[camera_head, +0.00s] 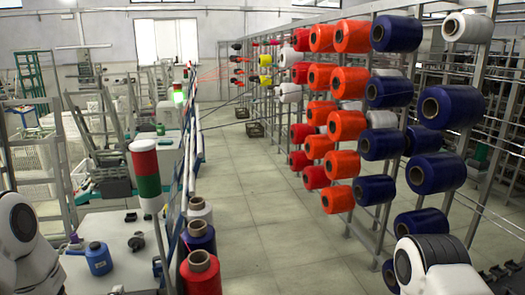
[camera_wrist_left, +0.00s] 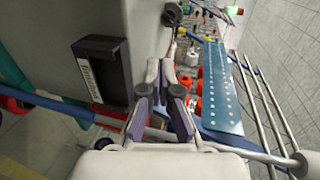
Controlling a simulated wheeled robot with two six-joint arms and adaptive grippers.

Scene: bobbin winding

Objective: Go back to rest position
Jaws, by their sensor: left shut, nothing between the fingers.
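My left gripper (camera_wrist_left: 160,78) shows in the left wrist view with its grey-purple finger pads close together, shut and empty. It points toward a grey machine panel (camera_wrist_left: 150,35) and a row of bobbins. In the head view a white section of my left arm stands at the lower left edge, and I cannot make out its fingers there. A white and black section of my right arm shows at the lower right. My right gripper is out of view.
A rack of orange, navy and red bobbins (camera_head: 382,145) fills the right. A red, white and green signal light (camera_head: 147,175) and yarn cones (camera_head: 200,272) stand near centre left. The aisle floor (camera_head: 255,200) is clear.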

